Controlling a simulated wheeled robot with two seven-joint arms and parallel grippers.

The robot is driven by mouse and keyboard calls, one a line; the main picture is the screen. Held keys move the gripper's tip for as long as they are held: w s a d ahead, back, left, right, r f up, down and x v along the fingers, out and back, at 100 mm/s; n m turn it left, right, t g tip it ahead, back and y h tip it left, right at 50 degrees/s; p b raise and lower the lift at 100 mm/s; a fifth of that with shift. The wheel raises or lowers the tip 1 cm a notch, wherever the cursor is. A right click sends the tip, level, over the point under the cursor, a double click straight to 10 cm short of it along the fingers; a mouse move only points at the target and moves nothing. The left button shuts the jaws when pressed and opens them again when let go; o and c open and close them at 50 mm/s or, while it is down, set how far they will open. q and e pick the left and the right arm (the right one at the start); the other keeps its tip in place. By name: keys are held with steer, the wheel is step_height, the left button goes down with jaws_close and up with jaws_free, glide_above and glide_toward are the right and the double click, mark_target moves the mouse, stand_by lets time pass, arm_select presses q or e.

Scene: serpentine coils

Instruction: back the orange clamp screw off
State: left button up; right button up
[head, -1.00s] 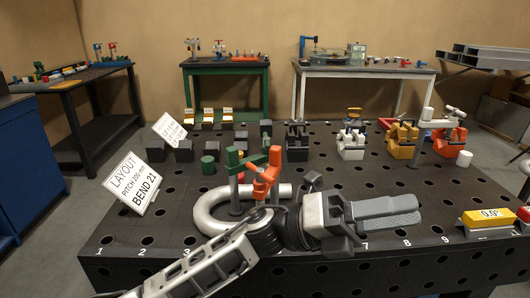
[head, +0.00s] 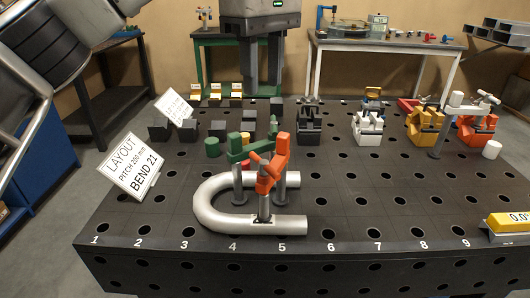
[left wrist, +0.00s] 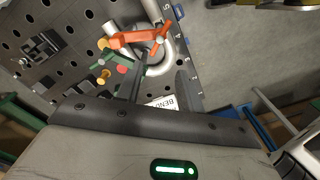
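The orange clamp (head: 270,172) stands at the bent silver tube (head: 212,205), its arm and screw handle over the tube's near leg. A green clamp (head: 240,152) stands just behind it. Both also show in the left wrist view, the orange clamp (left wrist: 133,40) near the top and the green clamp (left wrist: 112,59) below it. My left gripper (head: 263,92) hangs high with its fingers down, above the clamps in the picture. Its two dark fingers are apart with nothing between them, well clear of the orange clamp. My right gripper is not in view.
The perforated bench (head: 370,200) is clear right of the tube. A layout sign (head: 130,175) stands at left. White (head: 368,126), yellow (head: 425,125) and orange fixtures stand along the back right. A yellow angle gauge (head: 508,222) sits at the right front corner.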

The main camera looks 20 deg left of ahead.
mark_target(264, 161)
arm_select(q)
step_height(264, 161, down, 14)
steer(key=shift+f+b, duration=0.2)
steer(key=shift+b, duration=0.6)
jaws_close()
